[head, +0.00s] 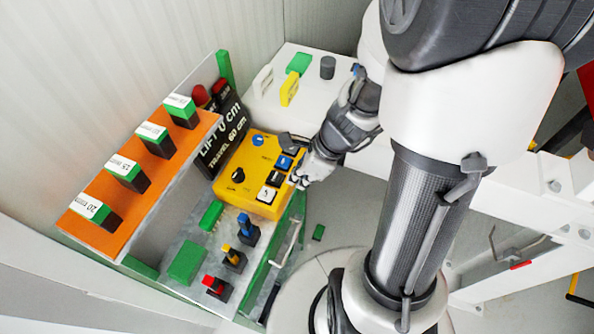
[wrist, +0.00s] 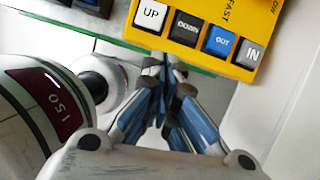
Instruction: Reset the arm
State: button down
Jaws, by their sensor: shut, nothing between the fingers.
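My arm comes down from the top right of the head view. My gripper (head: 304,178) is at the front right edge of a yellow control box (head: 250,193), close to its buttons. In the wrist view my gripper (wrist: 164,65) has its blue-grey fingers together with nothing between them. Its tips point at the lower edge of the yellow control box (wrist: 205,15), just below the UP and DOWN buttons. I cannot tell whether the tips touch the box.
An orange shelf (head: 92,235) carries several labelled blocks at the left. A black LIFT display (head: 222,132) stands behind the box. Red, yellow and blue connectors (head: 235,257) stand in front. A white bench (head: 330,95) holds small green, yellow and grey items. A white frame (head: 520,215) stands right.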

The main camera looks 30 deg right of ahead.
jog(key=shift+s+d, duration=0.1)
jog(key=shift+s, duration=0.05)
jog(key=s+a+r+n, duration=0.3)
jog(key=a+r+n, duration=0.4)
jog(key=r+n, duration=0.65)
jog(key=s+r+n+t+h, duration=0.1)
jog(key=s+r+n+h, duration=0.2)
jog(key=n, duration=1)
jog(key=s+d+r, duration=0.1)
jog(key=s+r, duration=0.1)
jog(key=s, duration=0.2)
jog(key=shift+s+r+t+b, duration=0.15)
jog(key=shift+t+b, duration=0.15)
